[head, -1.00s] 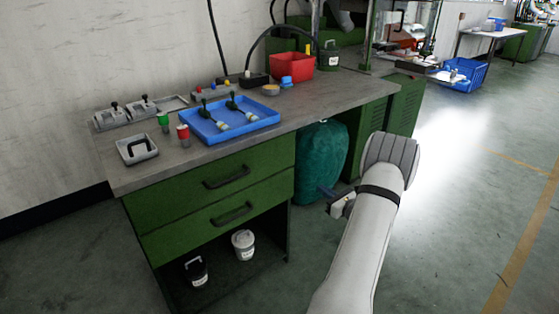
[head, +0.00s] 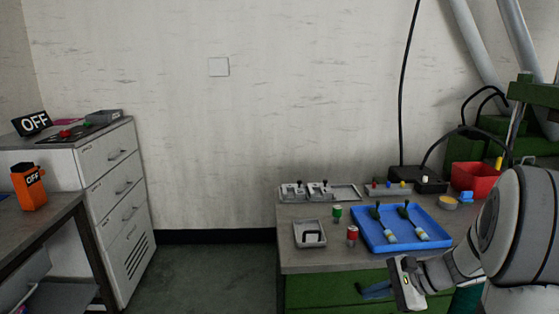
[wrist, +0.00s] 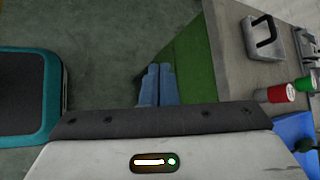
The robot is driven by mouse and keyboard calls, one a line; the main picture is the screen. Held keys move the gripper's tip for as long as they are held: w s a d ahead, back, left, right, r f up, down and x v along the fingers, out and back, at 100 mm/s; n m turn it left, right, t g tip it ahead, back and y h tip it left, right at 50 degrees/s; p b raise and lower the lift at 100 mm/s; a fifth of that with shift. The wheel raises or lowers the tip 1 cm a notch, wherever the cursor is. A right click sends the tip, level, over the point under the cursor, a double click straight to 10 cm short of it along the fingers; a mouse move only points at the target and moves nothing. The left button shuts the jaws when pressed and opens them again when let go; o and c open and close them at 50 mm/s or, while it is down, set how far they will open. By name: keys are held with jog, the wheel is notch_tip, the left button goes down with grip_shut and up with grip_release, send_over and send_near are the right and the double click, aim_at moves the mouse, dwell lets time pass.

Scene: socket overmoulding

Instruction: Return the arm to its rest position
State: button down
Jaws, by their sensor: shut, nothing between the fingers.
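My arm comes in from the right edge of the head view, bent, with its wrist low in front of the green workbench. My gripper (head: 376,289) shows its blue fingers pointing left in front of the bench's drawer front. In the wrist view the two blue fingers of my gripper (wrist: 159,70) lie side by side, closed, with nothing between them. Beyond them are the grey-green floor and the green bench side. The gripper appears apart from the bench, though the exact gap cannot be told.
The workbench (head: 300,262) carries a blue tray (head: 398,244) with two dark-handled tools, a grey tray (head: 310,234), red (head: 352,236) and green (head: 337,213) cans and a red bin (head: 474,179). A white drawer cabinet (head: 116,205) stands left. Floor between is open.

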jog(key=s+a+r+n+g+h+p, duration=0.1)
jog(key=s+a+r+n+h+p, duration=0.3)
jog(key=s+r+n+p, duration=0.2)
jog(key=s+a+r+n+h+p, duration=0.3)
jog(key=s+r+n+h+p, duration=0.2)
jog(key=s+r+n, duration=0.4)
notch_tip(320, 180, up, 2)
jog(key=shift+s+a+r+n+g+p, duration=0.2)
jog(key=shift+s+a+n+g+p, duration=0.2)
jog(key=shift+s, duration=0.55)
